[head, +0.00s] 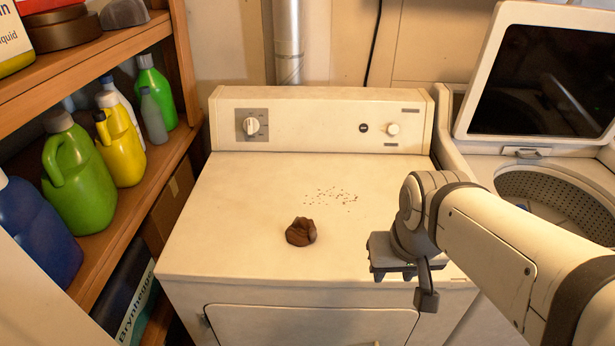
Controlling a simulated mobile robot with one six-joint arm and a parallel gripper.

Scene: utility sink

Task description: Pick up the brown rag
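The brown rag (301,232) lies crumpled in a small heap on the flat white top of the dryer (237,205), a little left of the picture's middle. My gripper (405,285) is at the front right of the dryer top, to the right of the rag and apart from it. It points down and toward the front edge.
Reddish crumbs (331,196) lie scattered behind the rag. A wooden shelf (150,190) with several bottles stands close at left. The dryer's control panel (320,122) rises at the back. An open washing machine (560,200) stands at right.

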